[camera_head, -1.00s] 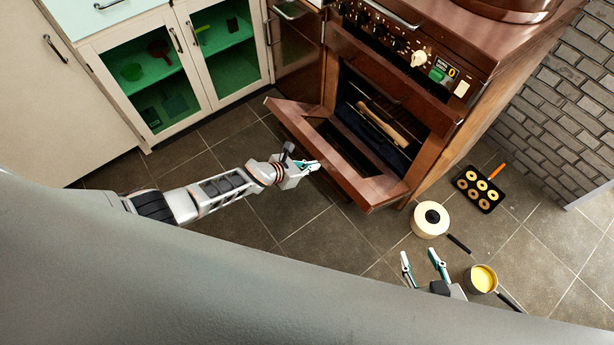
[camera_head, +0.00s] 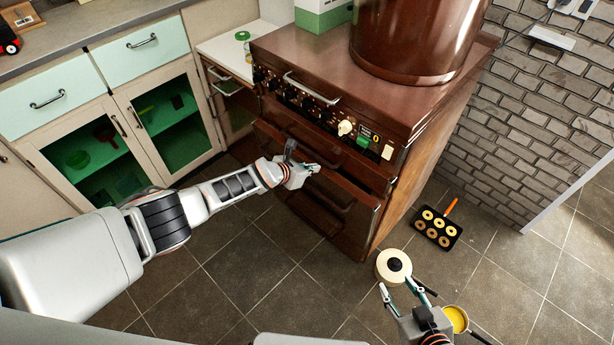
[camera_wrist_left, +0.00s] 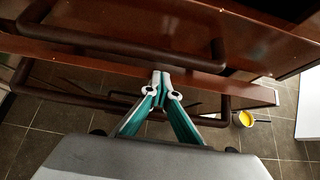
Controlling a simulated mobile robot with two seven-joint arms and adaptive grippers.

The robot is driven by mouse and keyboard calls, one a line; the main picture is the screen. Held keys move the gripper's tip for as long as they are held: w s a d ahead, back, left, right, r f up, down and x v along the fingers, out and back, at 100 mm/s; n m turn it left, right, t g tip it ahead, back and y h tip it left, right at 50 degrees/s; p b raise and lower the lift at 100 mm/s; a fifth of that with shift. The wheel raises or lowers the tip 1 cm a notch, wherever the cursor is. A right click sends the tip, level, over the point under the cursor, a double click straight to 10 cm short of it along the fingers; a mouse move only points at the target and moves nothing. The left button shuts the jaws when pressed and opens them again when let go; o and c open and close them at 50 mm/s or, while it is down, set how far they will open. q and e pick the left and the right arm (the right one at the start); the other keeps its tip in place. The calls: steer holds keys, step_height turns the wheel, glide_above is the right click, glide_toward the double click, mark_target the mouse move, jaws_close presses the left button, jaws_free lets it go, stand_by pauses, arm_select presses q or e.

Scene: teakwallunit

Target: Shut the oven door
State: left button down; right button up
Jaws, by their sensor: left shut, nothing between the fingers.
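The brown oven door (camera_head: 335,215) stands nearly upright against the oven front. A small gap at its top edge cannot be ruled out. My left gripper (camera_head: 314,168) is at the door's upper part, with its arm reaching in from the left. In the left wrist view its fingertips (camera_wrist_left: 161,76) are shut together at the door's top edge (camera_wrist_left: 120,52), beside the door's dark handle bar (camera_wrist_left: 70,93); no object is between them. My right gripper (camera_head: 398,285) is open and empty, low over the floor beside the lidded pot. The oven's inside is hidden.
A cream pot with a lid (camera_head: 392,266), a pan of yellow liquid (camera_head: 455,318) and a tray of rings (camera_head: 437,228) are on the floor right of the oven. Cabinets (camera_head: 110,130) stand left; a brick wall (camera_head: 540,120) is right. Tiled floor before the oven is clear.

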arm_select(q)
steer(key=shift+w+d+r, duration=0.2)
steer(key=shift+w+d, duration=0.45)
steer(key=shift+w, duration=0.1)
arm_select(e)
steer(key=shift+w+d+f, duration=0.25)
steer(key=shift+s+d+f, duration=0.1)
